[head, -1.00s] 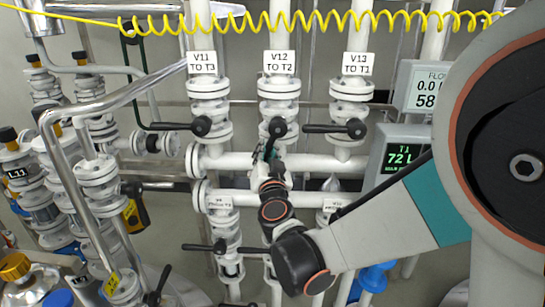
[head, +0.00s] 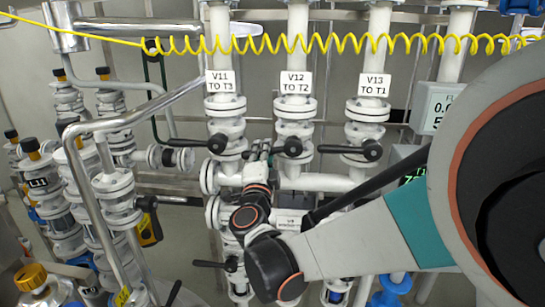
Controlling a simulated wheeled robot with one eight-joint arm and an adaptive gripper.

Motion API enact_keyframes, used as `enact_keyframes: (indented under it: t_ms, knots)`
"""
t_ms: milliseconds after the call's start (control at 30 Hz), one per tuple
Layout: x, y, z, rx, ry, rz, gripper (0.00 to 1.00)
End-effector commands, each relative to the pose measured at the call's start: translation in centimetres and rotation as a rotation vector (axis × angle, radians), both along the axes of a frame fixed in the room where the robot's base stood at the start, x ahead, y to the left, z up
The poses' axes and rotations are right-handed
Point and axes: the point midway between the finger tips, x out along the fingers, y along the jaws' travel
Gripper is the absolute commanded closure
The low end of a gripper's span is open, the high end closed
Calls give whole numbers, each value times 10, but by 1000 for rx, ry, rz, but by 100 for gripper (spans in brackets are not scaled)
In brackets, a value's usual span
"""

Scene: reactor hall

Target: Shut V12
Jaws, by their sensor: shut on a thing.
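Valve V12 (head: 295,130) is in the middle of the head view, under the label "V12 TO T2" (head: 295,82). Its black handle (head: 291,146) has a round hub in front of the pipe, and a short part runs left from it. My gripper (head: 263,149) is at the left of this hub, between V11 and V12, and is shut on the handle. The gripper partly hides the handle's left end, so its exact angle is hard to tell. My wrist comes up from below in front of the lower pipes.
V11's black handle (head: 217,143) and V13's black handle (head: 372,150) both lie crosswise to their pipes, close on either side. A yellow coiled cable (head: 330,42) hangs across the front, above the valves. A bent metal rail (head: 85,180) stands at the left.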

Motion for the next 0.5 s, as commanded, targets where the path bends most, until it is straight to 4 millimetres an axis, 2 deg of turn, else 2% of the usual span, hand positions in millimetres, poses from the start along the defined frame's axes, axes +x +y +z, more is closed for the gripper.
enact_keyframes:
  t_ms: [200, 500]
  knots:
    - [0, 2, 12, 131, -4, 2, 100]
    - [0, 2, 18, 219, -7, 2, 100]
